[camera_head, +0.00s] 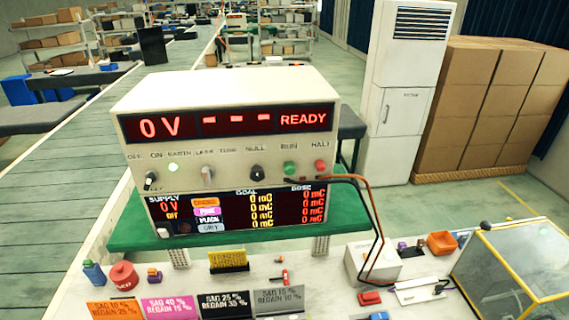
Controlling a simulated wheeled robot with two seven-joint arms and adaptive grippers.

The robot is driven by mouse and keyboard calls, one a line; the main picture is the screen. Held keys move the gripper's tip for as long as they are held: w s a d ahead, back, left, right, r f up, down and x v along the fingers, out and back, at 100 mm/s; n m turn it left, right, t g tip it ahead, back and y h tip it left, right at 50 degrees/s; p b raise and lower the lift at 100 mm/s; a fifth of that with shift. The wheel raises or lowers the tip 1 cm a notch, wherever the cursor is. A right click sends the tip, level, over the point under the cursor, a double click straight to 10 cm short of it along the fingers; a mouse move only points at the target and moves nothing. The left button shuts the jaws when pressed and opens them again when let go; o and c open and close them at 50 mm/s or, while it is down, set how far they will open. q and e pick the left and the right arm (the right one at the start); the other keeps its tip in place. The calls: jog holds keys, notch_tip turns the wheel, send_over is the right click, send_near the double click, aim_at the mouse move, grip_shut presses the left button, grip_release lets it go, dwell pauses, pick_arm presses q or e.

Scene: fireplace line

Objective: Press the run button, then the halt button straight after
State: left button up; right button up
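The instrument box (228,93) is cream-coloured and stands on a green shelf behind the bench. The green run button (290,168) is at the right of its front panel, under the label RUN. The red halt button (320,166) is just right of it, under a label that reads HALT. The red display (222,121) reads 0 V, three dashes and READY. Neither gripper shows in the head view.
Dark and orange cables (368,190) arch right of the box. Coloured cards, small parts and a yellow-framed clear case (515,270) occupy the bench.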

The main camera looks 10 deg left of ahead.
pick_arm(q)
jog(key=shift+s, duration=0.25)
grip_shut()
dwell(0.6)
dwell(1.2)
